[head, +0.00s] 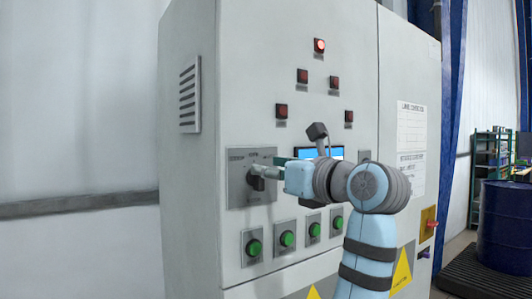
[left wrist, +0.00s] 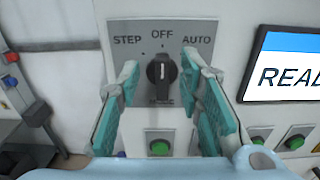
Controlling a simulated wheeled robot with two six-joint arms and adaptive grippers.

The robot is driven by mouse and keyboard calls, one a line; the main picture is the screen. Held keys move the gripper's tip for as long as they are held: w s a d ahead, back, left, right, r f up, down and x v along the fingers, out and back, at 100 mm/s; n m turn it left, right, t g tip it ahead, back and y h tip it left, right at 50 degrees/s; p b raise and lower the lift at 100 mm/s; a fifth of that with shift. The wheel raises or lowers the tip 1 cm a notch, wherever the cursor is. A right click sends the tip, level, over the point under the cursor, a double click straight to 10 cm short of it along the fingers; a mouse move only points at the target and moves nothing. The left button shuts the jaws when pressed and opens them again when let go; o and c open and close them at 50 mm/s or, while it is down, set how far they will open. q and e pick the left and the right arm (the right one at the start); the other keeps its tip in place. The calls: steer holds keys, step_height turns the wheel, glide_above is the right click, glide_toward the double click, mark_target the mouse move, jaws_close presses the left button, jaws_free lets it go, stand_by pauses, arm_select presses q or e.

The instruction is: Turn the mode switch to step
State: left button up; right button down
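The mode switch is a black rotary knob (left wrist: 161,71) on a grey plate (left wrist: 207,30) marked STEP at left, OFF at top and AUTO at right. The knob stands upright, its light mark in line with OFF. My left gripper (left wrist: 160,82) is open, with one teal finger on each side of the knob and a visible gap on both sides. In the head view the left gripper (head: 268,170) is at the switch plate (head: 237,191), its fingertips close to the knob (head: 255,181). Part of the plate is hidden by the gripper. My right gripper is out of view.
The plate is on a grey cabinet (head: 270,40). Several green buttons (head: 253,247) sit below it, red lamps (head: 319,45) above. A lit display (left wrist: 291,70) is to the right, partly hidden by my arm in the head view. A blue drum (head: 505,225) stands far right.

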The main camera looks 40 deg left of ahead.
mark_target(258, 178)
arm_select(q)
steer(key=x, duration=0.2)
steer(key=shift+w+a+f, duration=0.1)
steer(key=shift+w+a, duration=0.15)
steer(key=shift+s+d, duration=0.1)
steer(key=shift+c, duration=1)
jaws_close()
steer(key=shift+n, duration=0.4)
steer(key=shift+s+a+f+n+p, duration=0.15)
steer(key=shift+s+n, duration=0.1)
steer(key=shift+n, duration=1.1)
steer(key=shift+s+f+n+p, duration=0.1)
steer(key=shift+s+n+p, duration=0.1)
steer(key=shift+n, duration=1.2)
steer(key=shift+s+a+f+n+p, duration=0.1)
steer(key=shift+s+n, duration=0.15)
steer(key=shift+n, duration=1.1)
